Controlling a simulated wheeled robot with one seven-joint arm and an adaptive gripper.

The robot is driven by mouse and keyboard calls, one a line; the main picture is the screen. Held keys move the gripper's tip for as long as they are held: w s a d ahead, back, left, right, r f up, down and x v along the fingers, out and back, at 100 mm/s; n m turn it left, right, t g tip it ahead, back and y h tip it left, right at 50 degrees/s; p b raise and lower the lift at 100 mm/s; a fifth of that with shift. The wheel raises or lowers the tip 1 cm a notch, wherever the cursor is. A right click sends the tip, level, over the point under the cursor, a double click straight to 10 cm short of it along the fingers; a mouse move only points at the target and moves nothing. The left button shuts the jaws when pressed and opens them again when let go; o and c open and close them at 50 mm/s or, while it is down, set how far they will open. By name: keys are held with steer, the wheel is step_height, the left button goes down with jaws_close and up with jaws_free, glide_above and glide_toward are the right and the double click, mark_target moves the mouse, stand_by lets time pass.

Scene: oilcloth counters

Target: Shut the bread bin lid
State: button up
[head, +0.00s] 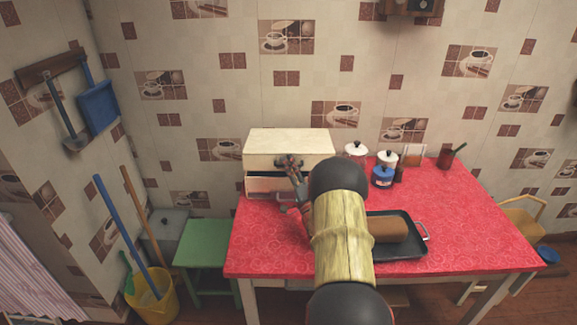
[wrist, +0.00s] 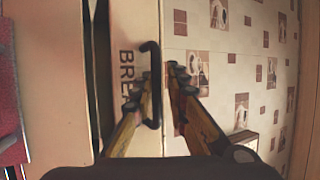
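The cream bread bin (head: 270,186) stands at the back left of the red counter. Its lid (head: 300,141) is not fully down: a dark gap shows between the lid's front panel and the lower body, also in the wrist view. There the lid panel (wrist: 122,25) carries dark lettering reading "BREA", partly covered, and a black bar handle (wrist: 156,60). My gripper (wrist: 166,78) is open at the handle, its fingers apart, one overlapping the handle; I cannot tell if they touch. In the head view my gripper (head: 290,163) is at the bin's front, partly hidden by my arm.
A dark tray (head: 410,249) with a brown loaf (head: 388,229) lies on the red counter (head: 470,215). White-lidded jars (head: 356,150) and a blue jar (head: 382,178) stand right of the bin. A green stool (head: 203,240) and yellow bucket (head: 155,300) are at left.

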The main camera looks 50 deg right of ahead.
steer(key=shift+s+a+f, duration=0.1)
steer(key=shift+s+f, duration=0.05)
steer(key=v, duration=1.1)
steer(key=shift+s+a, duration=0.15)
steer(key=shift+s, duration=0.1)
